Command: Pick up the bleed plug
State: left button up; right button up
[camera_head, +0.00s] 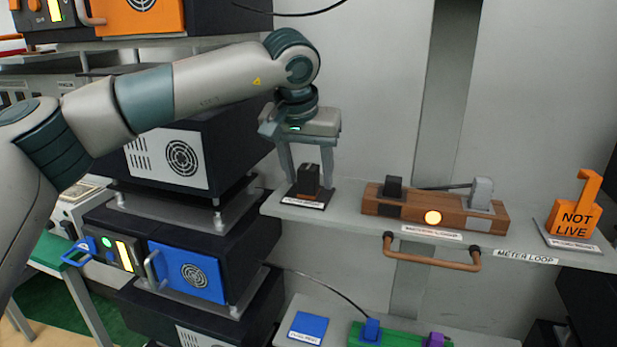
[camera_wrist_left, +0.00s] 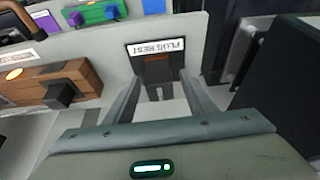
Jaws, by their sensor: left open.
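A small dark block, which I take for the bleed plug (camera_head: 308,178), stands upright on a dark pad (camera_head: 318,197) at the left end of the grey shelf. In the left wrist view the plug (camera_wrist_left: 158,70) sits on the pad, whose label (camera_wrist_left: 155,52) reads "PLUG REST" upside down. My left gripper (camera_head: 309,183) points down over the plug, open, with one finger on each side. In the left wrist view the fingers of my left gripper (camera_wrist_left: 161,84) flank the plug; I cannot tell whether they touch it. My right gripper is not in view.
A wooden block (camera_head: 405,209) with a black lever, a lit lamp and a grey plug stands to the right. An orange "NOT LIVE" sign (camera_head: 574,213) is farther right. A copper-coloured handle (camera_head: 432,262) hangs at the shelf front. Dark equipment boxes (camera_head: 188,165) stand close on the left.

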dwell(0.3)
pick_arm(q)
jog(key=c, duration=1.2)
jog(key=shift+o, duration=0.2)
jog(key=shift+r, duration=0.1)
